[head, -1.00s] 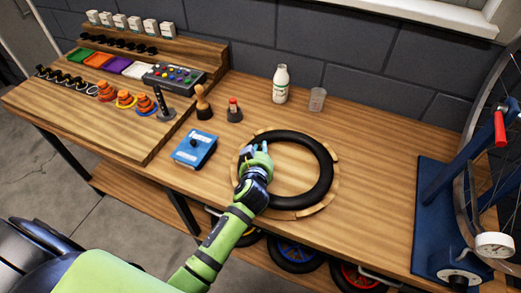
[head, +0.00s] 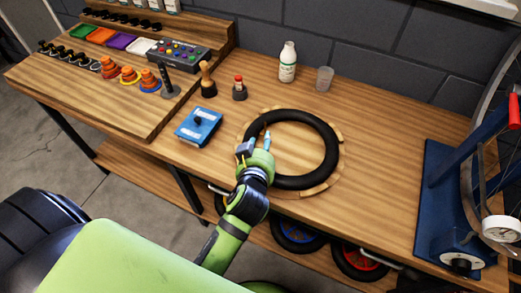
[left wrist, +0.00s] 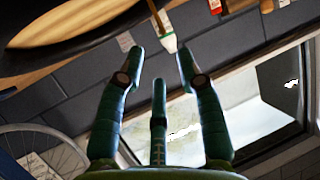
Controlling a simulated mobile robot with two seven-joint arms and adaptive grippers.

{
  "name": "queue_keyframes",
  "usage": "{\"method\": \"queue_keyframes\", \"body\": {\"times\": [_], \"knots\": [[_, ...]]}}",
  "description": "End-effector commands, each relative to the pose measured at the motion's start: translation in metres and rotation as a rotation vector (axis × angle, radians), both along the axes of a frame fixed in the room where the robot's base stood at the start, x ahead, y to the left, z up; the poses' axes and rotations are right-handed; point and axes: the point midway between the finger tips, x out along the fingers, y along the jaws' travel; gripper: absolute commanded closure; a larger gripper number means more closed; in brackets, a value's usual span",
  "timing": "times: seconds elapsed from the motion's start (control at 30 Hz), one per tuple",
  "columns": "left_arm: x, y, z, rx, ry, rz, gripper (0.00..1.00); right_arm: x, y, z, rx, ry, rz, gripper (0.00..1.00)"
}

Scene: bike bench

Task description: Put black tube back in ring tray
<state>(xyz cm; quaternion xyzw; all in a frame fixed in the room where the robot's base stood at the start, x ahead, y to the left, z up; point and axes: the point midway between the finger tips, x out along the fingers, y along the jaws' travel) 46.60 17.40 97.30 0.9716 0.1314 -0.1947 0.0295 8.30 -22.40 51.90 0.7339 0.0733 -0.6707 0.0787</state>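The black tube (head: 327,152) is a thick black ring on the bench, lying within the light wooden ring tray (head: 341,162). Tray segments show around its outside; I cannot tell whether it is fully seated. My left gripper (head: 256,143) is above the left side of the tube and hides part of it. In the left wrist view, the left gripper (left wrist: 160,65) has its fingers spread with nothing between them. The black tube (left wrist: 70,52) curves across the upper left there. My right gripper is not in view.
A blue box (head: 198,126) lies left of the tray. A white bottle (head: 287,63) and a clear cup (head: 324,79) stand behind it. A blue wheel stand (head: 440,200) is at the right. Bare bench lies between tray and stand.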

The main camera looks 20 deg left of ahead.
Motion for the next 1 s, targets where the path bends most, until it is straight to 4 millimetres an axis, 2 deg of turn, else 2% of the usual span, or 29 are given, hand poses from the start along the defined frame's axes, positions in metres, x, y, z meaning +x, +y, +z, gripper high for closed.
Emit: {"method": "queue_keyframes", "body": {"times": [0.03, 0.2, 0.6, 0.67, 0.77, 1.0], "knots": [[-0.008, -0.003, 0.001, -0.004, 0.001, -0.002, 0.64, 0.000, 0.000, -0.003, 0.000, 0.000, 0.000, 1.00], [-0.019, -0.006, 0.008, 0.000, 0.000, 0.000, 0.64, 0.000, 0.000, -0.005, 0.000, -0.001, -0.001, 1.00], [-0.023, -0.005, 0.007, 0.000, 0.012, 0.001, 0.64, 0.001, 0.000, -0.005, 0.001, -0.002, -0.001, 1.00], [-0.028, -0.001, -0.001, 0.002, 0.047, -0.001, 0.64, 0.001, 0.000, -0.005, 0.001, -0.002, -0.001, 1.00], [-0.047, 0.009, -0.024, 0.004, 0.165, -0.013, 0.64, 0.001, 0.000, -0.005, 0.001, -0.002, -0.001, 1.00], [-0.107, 0.022, -0.083, 0.007, 0.505, -0.125, 0.64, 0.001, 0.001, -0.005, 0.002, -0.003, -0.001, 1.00]]}}
